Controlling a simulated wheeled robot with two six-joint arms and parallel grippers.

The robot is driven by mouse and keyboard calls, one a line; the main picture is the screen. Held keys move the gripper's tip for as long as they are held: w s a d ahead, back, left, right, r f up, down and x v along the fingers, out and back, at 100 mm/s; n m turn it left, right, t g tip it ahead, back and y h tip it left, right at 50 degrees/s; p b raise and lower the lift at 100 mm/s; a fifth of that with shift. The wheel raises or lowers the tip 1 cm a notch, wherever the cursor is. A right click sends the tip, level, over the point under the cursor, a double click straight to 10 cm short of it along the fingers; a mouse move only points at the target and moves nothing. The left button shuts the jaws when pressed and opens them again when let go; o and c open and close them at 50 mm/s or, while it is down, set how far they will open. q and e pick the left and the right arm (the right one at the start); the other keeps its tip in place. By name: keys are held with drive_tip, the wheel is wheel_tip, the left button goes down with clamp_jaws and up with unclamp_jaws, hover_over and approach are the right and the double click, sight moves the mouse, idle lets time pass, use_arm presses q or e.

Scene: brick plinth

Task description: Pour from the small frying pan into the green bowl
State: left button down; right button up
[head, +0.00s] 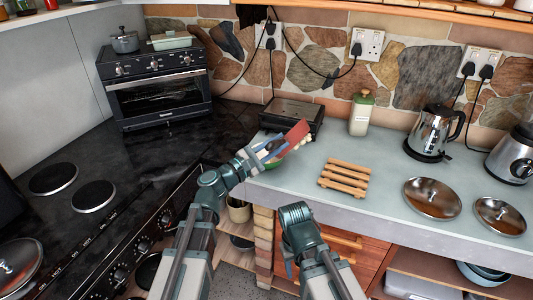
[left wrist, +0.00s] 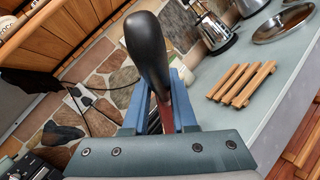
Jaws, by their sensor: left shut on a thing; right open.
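The small frying pan is red (head: 294,134) with a black handle (left wrist: 147,48). My left gripper (head: 264,152) is shut on the pan's handle. The pan is steeply tilted over the counter's left end, just in front of the toaster. The green bowl (head: 275,164) is below and behind the pan and gripper, mostly hidden, with only part of its side showing. I cannot tell what is in the pan or the bowl. My right gripper (head: 289,268) is low in front of the counter, small and partly hidden by its arm, open and empty.
A wooden rack (head: 345,179) lies on the counter right of the bowl. Two lids (head: 432,198) lie at the right. The dark stove (head: 125,195) is at the left.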

use_arm(q)
drive_tip(key=shift+w+a+n+t+b, duration=0.45)
drive_tip(key=shift+a+n, duration=0.2)
drive_tip(key=shift+n, duration=0.15)
use_arm(e)
drive_tip(key=shift+a+f, duration=0.35)
drive_tip(key=shift+f, duration=0.1)
use_arm(q)
drive_tip(key=shift+w+a+r+n+t, duration=0.15)
drive_tip(key=shift+w+a+r+n, duration=0.1)
drive_tip(key=shift+a+n, duration=0.25)
drive_tip(key=shift+w+a+r+n+t, duration=0.1)
drive_tip(key=shift+w+a+r+n, duration=0.15)
drive_tip(key=shift+a+n, duration=0.25)
use_arm(e)
drive_tip(key=shift+w+a, duration=0.15)
drive_tip(key=shift+a, duration=0.35)
